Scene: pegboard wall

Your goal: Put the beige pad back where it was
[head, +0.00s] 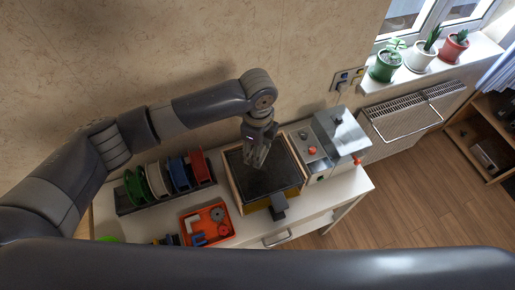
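I cannot make out a beige pad in the head view. My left gripper (258,158) points down over the dark panel (284,172) of a wood-edged tray or box on the white cabinet. Its fingers are small and dark against the panel, so I cannot tell whether they are open or shut. I see nothing beige between them. Whether the fingertips touch the panel is unclear. My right gripper is not in view.
Left of the panel are a rack of coloured spools (158,180) and an orange bin (207,224) with small parts. A dark block (279,206) sits at the panel's front edge. A grey-white machine (338,138) stands to the right. Potted plants (421,58) line the sill.

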